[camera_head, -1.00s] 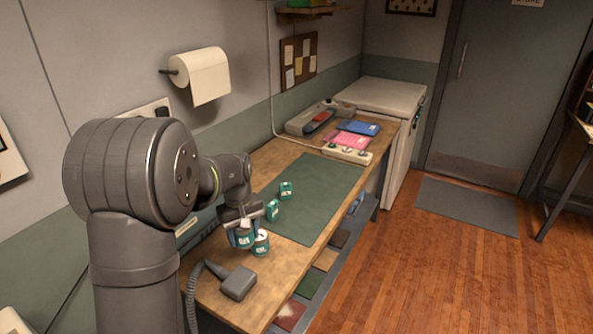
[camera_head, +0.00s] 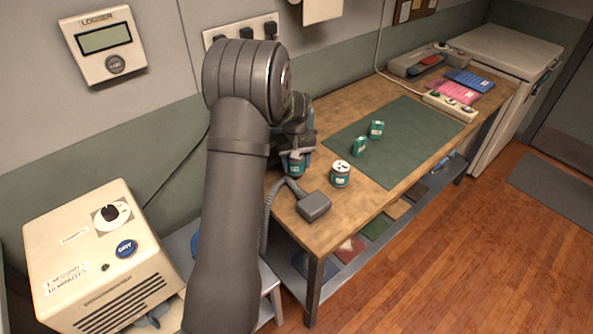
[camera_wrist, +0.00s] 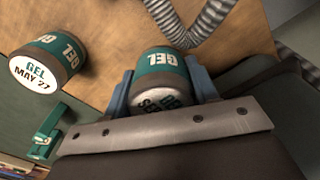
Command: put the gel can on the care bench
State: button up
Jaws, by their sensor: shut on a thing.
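My gripper (camera_head: 295,162) is over the near left part of the wooden bench (camera_head: 290,222), partly hidden behind my arm. It is shut on a teal gel can with a grey rim (camera_head: 296,169). In the wrist view this can (camera_wrist: 164,73) sits between the two blue fingers, its GEL label showing. How far it is above the wood is hard to tell. A second gel can (camera_head: 340,174) stands apart to the right; in the wrist view (camera_wrist: 47,58) its white end reads GEL, MAY 27. No label marks any surface as the care bench.
A grey corded handpiece (camera_head: 314,206) lies close to the cans. A cream machine with a DRY button (camera_head: 100,250) is at left. Much of the mat is clear.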

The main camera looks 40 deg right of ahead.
aim_at(296, 171)
jog(key=shift+f, duration=1.75)
jog(key=shift+f, duration=0.15)
jog(key=o, duration=1)
jog(key=shift+o, duration=0.2)
notch_tip(296, 171, up, 12)
jog(key=shift+r, duration=0.15)
